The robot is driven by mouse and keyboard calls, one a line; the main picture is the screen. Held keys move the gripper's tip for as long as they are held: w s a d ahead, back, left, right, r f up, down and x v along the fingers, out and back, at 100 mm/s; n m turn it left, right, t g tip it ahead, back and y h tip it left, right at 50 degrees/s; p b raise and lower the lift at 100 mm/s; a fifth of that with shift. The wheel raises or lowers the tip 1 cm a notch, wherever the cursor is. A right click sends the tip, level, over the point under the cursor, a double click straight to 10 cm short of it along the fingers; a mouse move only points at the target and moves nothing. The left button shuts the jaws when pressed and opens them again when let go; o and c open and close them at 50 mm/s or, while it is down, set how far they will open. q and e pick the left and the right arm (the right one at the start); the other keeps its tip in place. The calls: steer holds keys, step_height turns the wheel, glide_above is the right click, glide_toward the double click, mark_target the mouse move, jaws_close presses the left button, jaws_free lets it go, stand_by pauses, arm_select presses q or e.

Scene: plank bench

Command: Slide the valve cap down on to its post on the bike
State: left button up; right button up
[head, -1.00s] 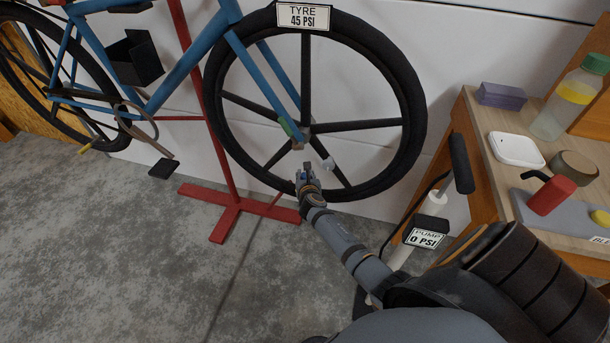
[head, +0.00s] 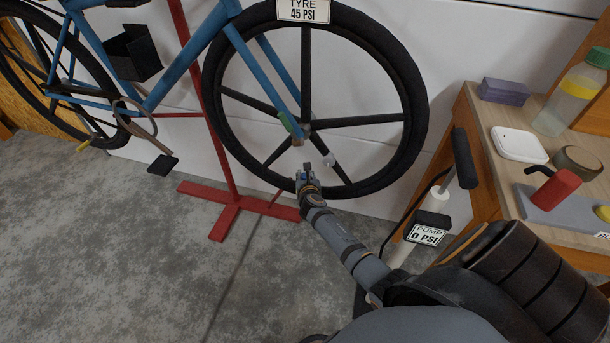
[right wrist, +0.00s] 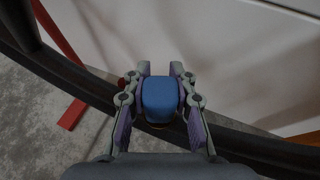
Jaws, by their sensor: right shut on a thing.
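My right gripper (head: 307,172) is low in front of the bike's front wheel (head: 412,90), near the lower part of the rim. In the right wrist view the same gripper (right wrist: 160,90) is shut on a blue, rounded block-like piece, which I take to be the valve cap (right wrist: 159,97). Its two fingers press on the cap's left and right sides. The dark tyre (right wrist: 255,145) runs behind and below it. I cannot make out the post; it may be hidden behind the cap or gripper. My left gripper is not in view.
The red stand (head: 228,212) is on the floor at left. A pump (head: 429,228) reading 0 PSI and a workbench (head: 505,185) with several items are at right. Open floor lies at lower left.

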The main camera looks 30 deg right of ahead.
stand_by(0.3)
steer(key=o, duration=0.9)
steer(key=shift+f, duration=0.1)
steer(key=shift+c, duration=0.2)
steer(key=v, duration=1.2)
